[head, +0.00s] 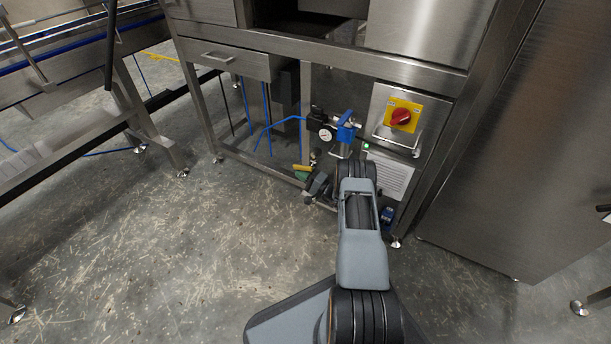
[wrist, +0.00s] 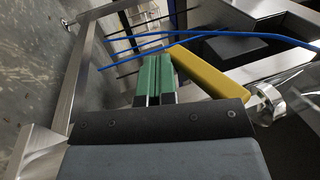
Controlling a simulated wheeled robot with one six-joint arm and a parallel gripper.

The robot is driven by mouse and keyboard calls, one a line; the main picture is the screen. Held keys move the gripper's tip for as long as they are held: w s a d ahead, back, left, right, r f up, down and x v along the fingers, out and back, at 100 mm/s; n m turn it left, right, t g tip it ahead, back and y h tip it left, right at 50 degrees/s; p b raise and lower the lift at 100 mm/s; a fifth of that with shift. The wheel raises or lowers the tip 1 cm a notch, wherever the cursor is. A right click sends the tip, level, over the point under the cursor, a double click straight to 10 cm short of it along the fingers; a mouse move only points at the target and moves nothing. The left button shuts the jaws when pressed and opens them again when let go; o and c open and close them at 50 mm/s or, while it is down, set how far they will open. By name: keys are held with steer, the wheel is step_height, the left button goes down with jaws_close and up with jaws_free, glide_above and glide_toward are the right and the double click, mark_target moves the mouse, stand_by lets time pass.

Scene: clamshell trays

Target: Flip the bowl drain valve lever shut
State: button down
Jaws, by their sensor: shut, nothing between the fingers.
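The drain valve's yellow lever (wrist: 208,74) shows in the wrist view, just right of my fingers, running slantwise from their tips down to a shiny metal valve body (wrist: 266,102). In the head view the lever (head: 303,168) is a small yellow bar low at the front of the steel frame. My gripper (wrist: 153,58) has green fingers, shut together with nothing between them. Its fingertips lie close beside the lever's free end; I cannot tell whether they touch. In the head view my gripper (head: 298,177) is small and partly hidden at the lever.
A blue hose (wrist: 235,38) crosses above the lever in the wrist view. In the head view a pressure gauge (head: 326,134) and a red rotary switch (head: 401,116) sit above and right of the lever. Steel frame legs stand near my gripper. Open floor lies to the left.

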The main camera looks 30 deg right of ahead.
mark_target(307, 170)
step_height(307, 170, up, 4)
steer(key=shift+s+f+p, duration=0.1)
steer(key=shift+f+p, duration=0.05)
steer(key=shift+p, duration=0.95)
steer(key=s+a+r+p, duration=0.3)
steer(key=s+r+p, duration=0.4)
steer(key=s, duration=0.6)
steer(key=shift+s+a+r, duration=0.2)
steer(key=shift+r, duration=0.7)
